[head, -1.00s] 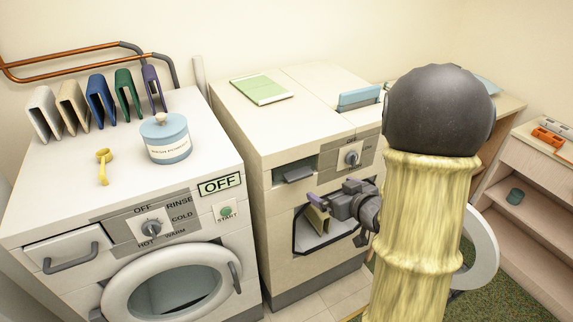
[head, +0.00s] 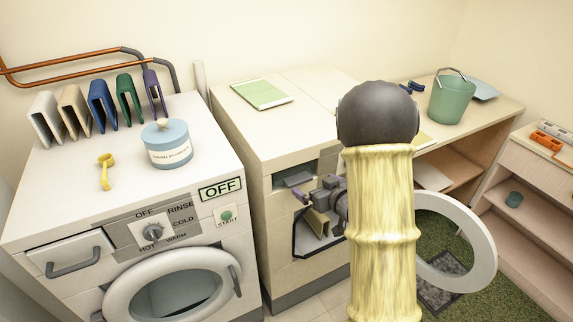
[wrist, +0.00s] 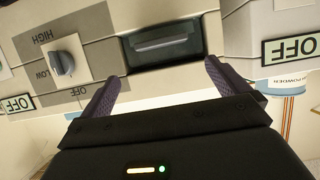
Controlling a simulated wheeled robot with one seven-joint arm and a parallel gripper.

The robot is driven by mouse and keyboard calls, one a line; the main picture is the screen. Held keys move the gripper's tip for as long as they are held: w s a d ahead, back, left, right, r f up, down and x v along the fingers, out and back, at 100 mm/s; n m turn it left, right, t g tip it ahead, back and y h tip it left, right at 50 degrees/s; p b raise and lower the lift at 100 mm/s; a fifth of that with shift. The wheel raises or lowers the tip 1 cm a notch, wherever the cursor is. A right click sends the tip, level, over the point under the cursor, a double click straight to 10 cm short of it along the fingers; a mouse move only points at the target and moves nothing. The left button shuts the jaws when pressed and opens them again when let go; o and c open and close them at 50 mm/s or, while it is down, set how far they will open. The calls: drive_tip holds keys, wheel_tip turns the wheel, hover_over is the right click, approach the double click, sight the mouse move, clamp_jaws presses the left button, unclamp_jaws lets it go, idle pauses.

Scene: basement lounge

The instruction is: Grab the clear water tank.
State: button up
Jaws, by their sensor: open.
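What looks like the clear water tank (head: 296,178) is a smoky grey, see-through piece in the dark recess at the upper left of the dryer's front. In the wrist view the tank (wrist: 168,46) shows inside the recess, beyond and between my fingertips. My gripper (head: 302,194) is open and empty in front of the dryer, just below and right of the recess in the head view. Its two purple fingers (wrist: 160,82) are apart, with a gap before the tank. The tank's rear is hidden inside the machine.
The dryer (head: 280,120) has its round door (head: 486,262) swung open to the right, behind my arm. A washer (head: 130,195) stands left, bearing a blue powder tub (head: 168,152) and a yellow scoop (head: 105,170). A green bucket (head: 451,100) stands on the right-hand bench.

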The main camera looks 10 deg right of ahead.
sight(298, 178)
drive_tip(key=x, duration=0.4)
drive_tip(key=shift+p, duration=0.3)
drive_tip(key=shift+f+p+x, duration=0.15)
drive_tip(key=shift+p+x, duration=0.3)
drive_tip(key=shift+x, duration=0.85)
drive_tip(key=shift+f+p+x, duration=0.15)
drive_tip(key=shift+p+x, duration=0.3)
drive_tip(key=shift+x, duration=0.85)
drive_tip(key=shift+s+a, duration=0.2)
drive_tip(key=shift+r, duration=0.1)
drive_tip(key=c, duration=1.3)
